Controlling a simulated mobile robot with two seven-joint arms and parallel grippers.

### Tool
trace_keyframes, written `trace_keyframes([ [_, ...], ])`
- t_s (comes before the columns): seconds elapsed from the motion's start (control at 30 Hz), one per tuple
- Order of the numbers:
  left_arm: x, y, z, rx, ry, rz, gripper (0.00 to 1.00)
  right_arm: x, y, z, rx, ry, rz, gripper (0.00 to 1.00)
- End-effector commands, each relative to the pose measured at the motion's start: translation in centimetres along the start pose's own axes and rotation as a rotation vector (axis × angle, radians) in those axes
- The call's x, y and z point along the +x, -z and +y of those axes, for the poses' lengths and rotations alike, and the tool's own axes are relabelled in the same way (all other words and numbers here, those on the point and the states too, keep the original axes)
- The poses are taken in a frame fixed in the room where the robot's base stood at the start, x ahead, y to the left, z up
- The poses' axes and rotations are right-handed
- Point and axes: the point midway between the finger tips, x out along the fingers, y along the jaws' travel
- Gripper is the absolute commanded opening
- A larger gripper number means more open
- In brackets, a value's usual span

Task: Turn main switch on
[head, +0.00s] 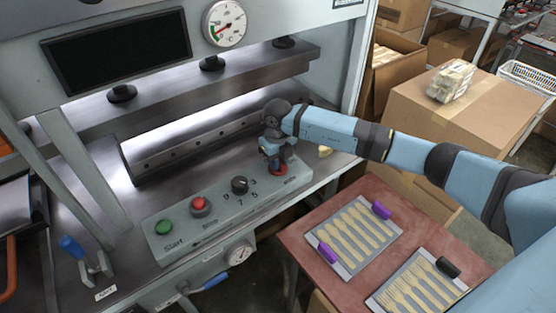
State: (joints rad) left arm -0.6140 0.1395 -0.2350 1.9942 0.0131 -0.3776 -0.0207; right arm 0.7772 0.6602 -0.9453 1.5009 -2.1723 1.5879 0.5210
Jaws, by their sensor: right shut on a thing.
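The control panel (215,212) runs along the front of the press and carries a green button, a red button, a black dial and, at its right end, the red main switch (279,171). My right gripper (277,162) points down onto the main switch and is shut on it. The gripper hides most of the switch, so I cannot tell which way it is turned. My left gripper is not in view.
The press bed (195,145) lies behind the panel, under a dark display (115,50) and a gauge (225,22). A red-brown table (310,230) with trays of wooden cutlery stands at the lower right. Cardboard boxes (425,105) stand beyond it.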

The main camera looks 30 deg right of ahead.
Motion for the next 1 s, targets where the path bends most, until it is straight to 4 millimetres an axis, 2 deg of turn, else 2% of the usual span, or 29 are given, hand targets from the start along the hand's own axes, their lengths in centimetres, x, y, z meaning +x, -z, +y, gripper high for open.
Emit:
trace_keyframes([
  [0.27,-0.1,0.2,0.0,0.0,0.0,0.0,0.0,-0.1,0.0,0.0,0.139,0.0,0.0,0.0],
  [1.0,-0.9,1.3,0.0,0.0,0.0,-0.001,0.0,-0.3,-0.1,0.0,0.83,-0.002,-0.001,0.0],
])
